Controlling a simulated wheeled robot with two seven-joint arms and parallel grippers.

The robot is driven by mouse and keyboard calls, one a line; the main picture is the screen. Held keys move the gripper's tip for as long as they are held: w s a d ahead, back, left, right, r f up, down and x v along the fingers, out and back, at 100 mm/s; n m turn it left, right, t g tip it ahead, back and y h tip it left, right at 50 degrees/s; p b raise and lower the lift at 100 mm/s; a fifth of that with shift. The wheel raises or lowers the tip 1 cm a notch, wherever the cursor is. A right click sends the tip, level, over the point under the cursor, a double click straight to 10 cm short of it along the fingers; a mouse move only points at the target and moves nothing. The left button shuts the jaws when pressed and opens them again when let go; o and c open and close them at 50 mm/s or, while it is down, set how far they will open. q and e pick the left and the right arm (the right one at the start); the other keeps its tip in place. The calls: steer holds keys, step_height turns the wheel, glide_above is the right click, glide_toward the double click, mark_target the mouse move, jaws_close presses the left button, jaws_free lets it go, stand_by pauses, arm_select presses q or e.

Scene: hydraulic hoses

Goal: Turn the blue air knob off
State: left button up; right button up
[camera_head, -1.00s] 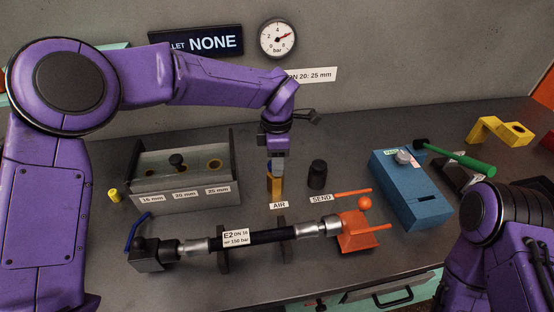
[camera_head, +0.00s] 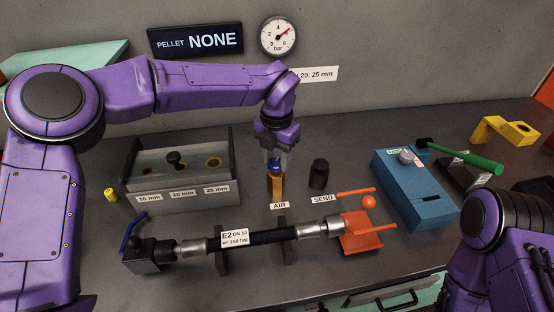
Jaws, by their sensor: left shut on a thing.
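The blue air knob (camera_head: 275,166) sits on top of a yellow-brown post (camera_head: 276,186) behind the label AIR (camera_head: 279,206). My left gripper (camera_head: 275,163) comes down from above with its fingers around the knob, shut on it. The fingers hide part of the knob, and its turn position cannot be read.
A black knob (camera_head: 319,174) stands right of the post, behind the SEND label (camera_head: 322,199). A hose assembly (camera_head: 265,237) lies in front, ending at an orange clamp (camera_head: 362,238). A grey bin (camera_head: 180,183) stands left, a blue box (camera_head: 412,189) right.

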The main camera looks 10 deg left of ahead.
mark_target(276, 161)
arm_select(q)
steer(key=n+b, duration=0.2)
steer(key=n, duration=0.3)
steer(key=shift+a, duration=0.1)
steer(key=shift+n, duration=0.4)
steer(key=o, duration=1.1)
steer(key=shift+c, duration=0.2)
step_height(276, 161, up, 11)
steer(key=shift+f+b, duration=0.2)
steer(key=shift+b, duration=0.15)
